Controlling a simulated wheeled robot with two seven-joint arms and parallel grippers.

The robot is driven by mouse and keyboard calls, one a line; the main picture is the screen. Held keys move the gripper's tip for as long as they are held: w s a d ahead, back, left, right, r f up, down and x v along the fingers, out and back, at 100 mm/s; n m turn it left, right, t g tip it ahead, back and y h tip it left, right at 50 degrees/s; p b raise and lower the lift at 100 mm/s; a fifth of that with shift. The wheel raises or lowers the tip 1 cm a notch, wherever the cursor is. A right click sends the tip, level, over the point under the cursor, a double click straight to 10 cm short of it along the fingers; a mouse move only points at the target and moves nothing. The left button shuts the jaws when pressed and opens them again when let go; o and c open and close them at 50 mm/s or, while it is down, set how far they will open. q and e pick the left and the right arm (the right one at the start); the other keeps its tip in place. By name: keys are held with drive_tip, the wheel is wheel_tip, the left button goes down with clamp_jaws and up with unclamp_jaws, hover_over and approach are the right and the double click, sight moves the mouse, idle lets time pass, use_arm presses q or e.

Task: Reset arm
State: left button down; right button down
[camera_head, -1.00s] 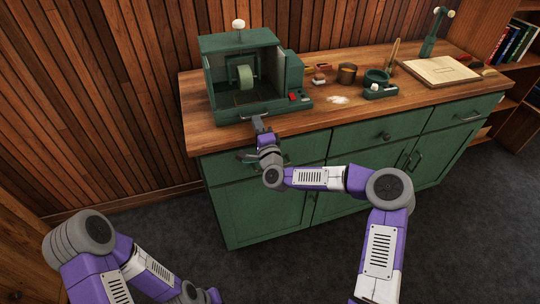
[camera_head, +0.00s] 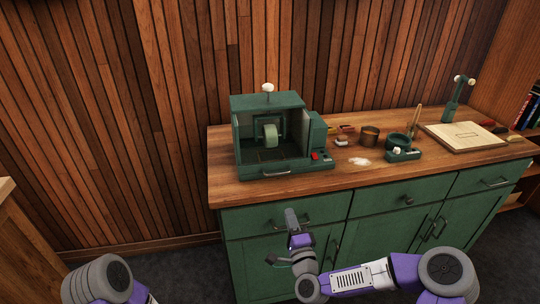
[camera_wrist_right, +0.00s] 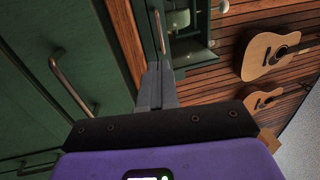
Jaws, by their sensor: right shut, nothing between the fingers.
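My right gripper (camera_head: 291,217) is in front of the green cabinet (camera_head: 390,225), below the worktop's front edge, near a drawer handle. Its fingers are together and hold nothing; they also show shut in the right wrist view (camera_wrist_right: 156,88). I cannot tell whether the gripper touches the cabinet. My left arm (camera_head: 105,283) shows only in part at the bottom left of the head view; its gripper is out of the picture.
Guitars (camera_wrist_right: 270,55) hang on a slatted wall in the right wrist view. Dark floor is clear at left.

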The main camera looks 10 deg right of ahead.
drive_tip(key=s+a+f+n+g+y+p, duration=0.1)
drive_tip(key=s+a+f+n+g+y, duration=0.2)
drive_tip(key=f, duration=0.5)
drive_tip(key=s+a+f+n+g+p, duration=0.2)
drive_tip(key=s+a+f+n+g, duration=0.1)
drive_tip(key=s+f+n+g, duration=0.4)
drive_tip(key=s+d+f+n+g+p, duration=0.1)
drive_tip(key=s+f+g, duration=0.3)
drive_tip(key=s, duration=0.5)
drive_tip(key=s+d+f+n+g+h+p, duration=0.1)
drive_tip(key=s+d+f+n+g, duration=0.1)
drive_tip(key=s+f+g, duration=0.3)
drive_tip(key=s+f+n, duration=0.1)
drive_tip(key=s+f, duration=0.2)
drive_tip(key=s, duration=0.2)
drive_tip(key=shift+d+f+p, duration=0.2)
drive_tip(key=shift+d+p, duration=0.1)
